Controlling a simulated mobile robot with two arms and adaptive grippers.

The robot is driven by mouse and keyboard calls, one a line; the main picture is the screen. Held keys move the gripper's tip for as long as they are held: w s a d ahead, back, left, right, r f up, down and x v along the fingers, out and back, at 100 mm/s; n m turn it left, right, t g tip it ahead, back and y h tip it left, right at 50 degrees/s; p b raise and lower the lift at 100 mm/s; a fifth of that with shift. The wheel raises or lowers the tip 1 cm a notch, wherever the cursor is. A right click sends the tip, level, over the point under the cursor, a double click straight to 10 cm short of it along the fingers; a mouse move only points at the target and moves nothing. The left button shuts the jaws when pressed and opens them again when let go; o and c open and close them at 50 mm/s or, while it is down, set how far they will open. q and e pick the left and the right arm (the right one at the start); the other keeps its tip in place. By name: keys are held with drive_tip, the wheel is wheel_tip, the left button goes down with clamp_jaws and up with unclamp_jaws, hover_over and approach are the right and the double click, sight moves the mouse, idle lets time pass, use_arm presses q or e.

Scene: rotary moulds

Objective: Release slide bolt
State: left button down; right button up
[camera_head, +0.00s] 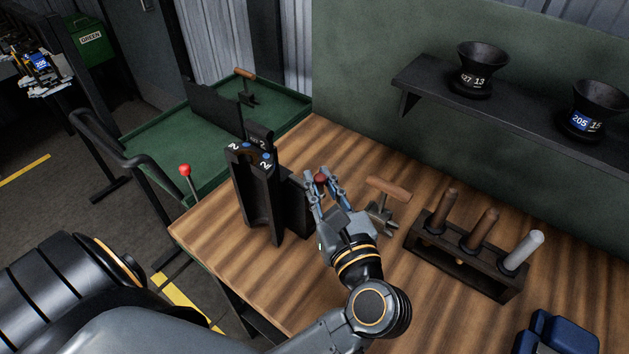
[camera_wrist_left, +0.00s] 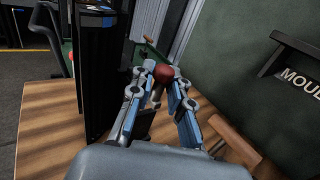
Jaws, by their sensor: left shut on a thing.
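A dark red ball knob (camera_head: 320,179) shows between my left gripper's fingers, beside the black mould (camera_head: 262,200) on the wooden table. It also shows in the left wrist view (camera_wrist_left: 163,73), between the two fingertips. I take it for the slide bolt's handle; the bolt's shaft is mostly hidden by the fingers. My left gripper (camera_head: 325,184) is shut on this knob. In the left wrist view the fingers (camera_wrist_left: 162,80) reach forward, and the black mould (camera_wrist_left: 98,75) stands to their left. My right gripper is not in view.
A wooden T-handle clamp (camera_head: 387,190) stands close to the right of my left gripper. A rack (camera_head: 460,262) with several handled tools is farther right. A red-knobbed lever (camera_head: 185,171) stands at the table's left edge. A shelf (camera_head: 525,115) with black funnels hangs behind.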

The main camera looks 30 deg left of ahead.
use_arm(q)
drive_tip(key=c, duration=1.3)
unclamp_jaws()
drive_tip(key=shift+d+f, duration=0.15)
drive_tip(key=shift+d, duration=0.15)
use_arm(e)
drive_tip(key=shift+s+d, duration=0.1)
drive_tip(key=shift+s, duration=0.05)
use_arm(q)
drive_tip(key=v, duration=0.7)
drive_tip(key=shift+s+d, duration=0.15)
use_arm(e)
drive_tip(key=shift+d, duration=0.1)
